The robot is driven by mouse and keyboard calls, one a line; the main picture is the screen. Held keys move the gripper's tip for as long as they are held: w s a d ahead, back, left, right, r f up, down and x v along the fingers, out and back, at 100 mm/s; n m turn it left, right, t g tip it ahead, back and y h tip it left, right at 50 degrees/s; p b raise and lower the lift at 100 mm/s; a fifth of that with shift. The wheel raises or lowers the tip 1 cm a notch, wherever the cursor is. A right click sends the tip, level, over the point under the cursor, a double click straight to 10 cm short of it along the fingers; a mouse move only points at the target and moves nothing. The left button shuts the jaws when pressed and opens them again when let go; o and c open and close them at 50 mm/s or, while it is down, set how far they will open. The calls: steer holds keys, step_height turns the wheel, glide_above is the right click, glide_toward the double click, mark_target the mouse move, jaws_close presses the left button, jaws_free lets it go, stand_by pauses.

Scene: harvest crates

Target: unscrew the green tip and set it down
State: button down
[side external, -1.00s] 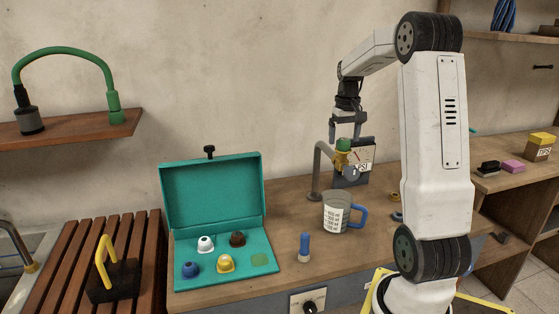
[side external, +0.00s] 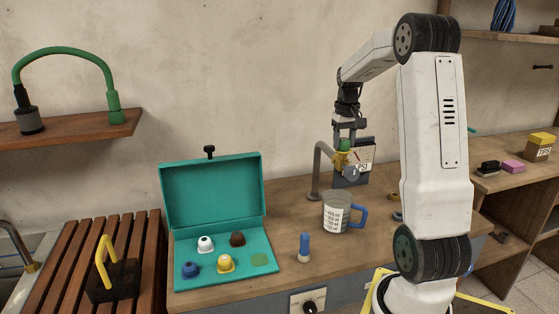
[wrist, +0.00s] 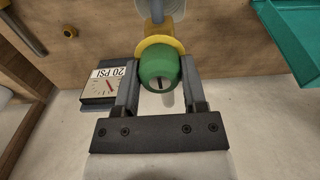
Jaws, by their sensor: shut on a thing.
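The green tip (wrist: 159,69) sits against a yellow collar (wrist: 160,42) in the wrist view. In the side view the green tip (side external: 344,145) is on top of the yellow fitting (side external: 341,159), by the end of a grey bent pipe (side external: 318,170). My gripper (wrist: 158,82) has one finger on each side of the green tip and is shut on it. In the side view my gripper (side external: 346,136) points down onto the tip. Whether the tip's thread is still engaged is hidden.
An open teal case (side external: 180,280) holds white, brown, blue and yellow tips, with an empty green spot (side external: 259,259) at its front right. A measuring cup (side external: 336,214) and a blue-topped piece (side external: 304,246) stand on the bench. A pressure gauge (side external: 362,160) is close behind the fitting.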

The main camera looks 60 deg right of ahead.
steer(key=shift+n, duration=0.8)
steer(key=shift+n, duration=0.8)
steer(key=shift+r+n, duration=0.1)
steer(key=shift+n, duration=0.8)
